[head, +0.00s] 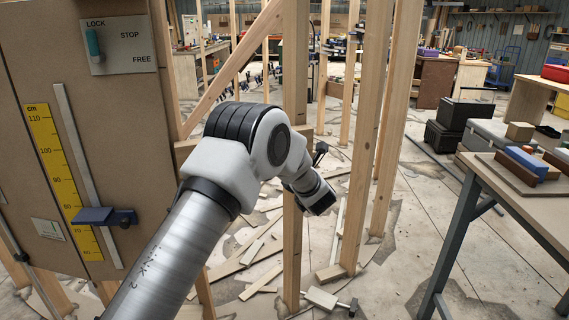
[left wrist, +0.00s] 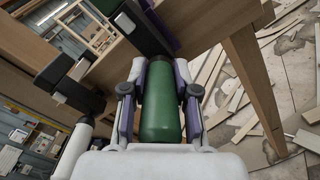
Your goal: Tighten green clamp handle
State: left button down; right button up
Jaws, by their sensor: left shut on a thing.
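The green clamp handle (left wrist: 161,110) is a thick cylinder in the middle of the left wrist view. My left gripper (left wrist: 160,82) has one purple-grey finger along each side of it and is shut on it. Black clamp parts (left wrist: 133,22) lie beyond the handle against a wooden beam (left wrist: 205,22). How tightly the clamp sits cannot be told. In the head view my left arm reaches in to a wooden post (head: 293,245), and its fingers and the handle are hidden. My right gripper is in neither view.
Wooden posts (head: 367,140) stand close around my left arm. A brown panel (head: 110,120) with a LOCK/STOP/FREE plate (head: 118,45) and yellow scale (head: 57,165) stands at left. A workbench (head: 510,190) is at right. Wood scraps (head: 262,283) litter the floor.

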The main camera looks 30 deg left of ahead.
pick_arm(q)
jog(key=m, duration=0.2)
jog(key=shift+f+m, duration=0.1)
jog(key=shift+m, duration=0.3)
jog(key=m, duration=0.3)
jog(key=shift+m, duration=0.3)
jog(key=m+p, duration=0.1)
jog(key=m, duration=0.1)
jog(key=shift+m, duration=0.4)
jog(key=m+p, duration=0.1)
jog(key=m, duration=0.2)
jog(key=shift+m, duration=0.3)
jog(key=m+p, duration=0.2)
jog(key=m, duration=0.1)
jog(key=shift+m, duration=0.3)
jog(key=m+p, duration=0.2)
jog(key=m, duration=0.2)
jog(key=shift+m, duration=0.3)
jog(key=m+p, duration=0.2)
jog(key=m, duration=0.1)
jog(key=shift+m, duration=0.3)
jog(key=shift+s+f+m+p, duration=0.15)
jog(key=shift+m+p, duration=0.5)
jog(key=shift+m, duration=0.85)
